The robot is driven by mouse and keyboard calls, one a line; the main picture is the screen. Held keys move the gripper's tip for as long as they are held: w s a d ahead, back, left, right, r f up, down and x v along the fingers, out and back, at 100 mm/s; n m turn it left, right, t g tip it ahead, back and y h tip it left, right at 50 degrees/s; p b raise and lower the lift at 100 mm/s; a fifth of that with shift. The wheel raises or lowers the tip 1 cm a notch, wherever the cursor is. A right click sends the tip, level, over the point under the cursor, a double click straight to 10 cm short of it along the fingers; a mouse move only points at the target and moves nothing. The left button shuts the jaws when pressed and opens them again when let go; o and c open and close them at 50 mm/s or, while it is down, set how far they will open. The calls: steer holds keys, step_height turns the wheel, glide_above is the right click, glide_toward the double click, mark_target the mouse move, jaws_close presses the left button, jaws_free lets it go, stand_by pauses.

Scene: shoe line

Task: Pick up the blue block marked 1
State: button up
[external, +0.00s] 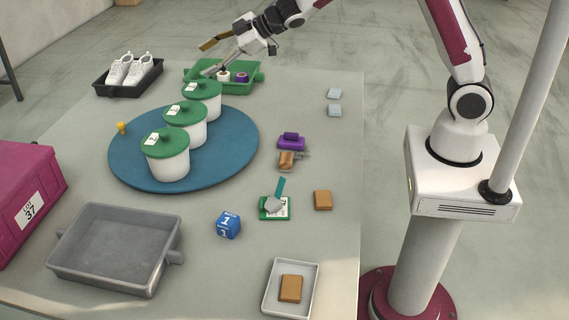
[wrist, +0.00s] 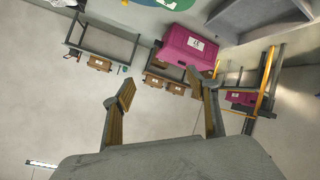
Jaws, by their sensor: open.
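The blue block marked 1 (external: 228,225) sits on the grey table at the front middle in the external view, between the grey tray and the green card. White 1s show on its faces. My gripper (external: 205,58) is far from it, at the back of the table, raised near the green tray. Its two fingers are apart with nothing seen between them. In the wrist view my gripper (wrist: 160,98) is spread open, and the view looks out over the room; the block does not show there.
A grey empty tray (external: 80,258) lies left of the block. A white tray (external: 269,308) with a brown block is at the front right. Green-lidded white pots (external: 168,165) stand on a blue round mat (external: 235,155) behind. Bare table surrounds the block.

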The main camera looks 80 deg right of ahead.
steer(key=w+a+f+n+y, duration=0.1)
steer(key=w+a+f+y, duration=0.1)
steer(key=f, duration=0.3)
steer(key=w+a+f+n+y, duration=0.2)
steer(key=w+f, duration=0.1)
steer(key=f, duration=0.3)
steer(key=n+g+y, duration=0.5)
steer(key=g+y, duration=0.3)
steer(key=g, duration=0.1)
glide_toward(229, 218)
steer(key=x, duration=0.2)
steer(key=shift+s+a+f, duration=0.15)
steer(key=shift+a+f, duration=0.1)
steer(key=shift+a, duration=0.15)
steer(key=shift+x, duration=1.3)
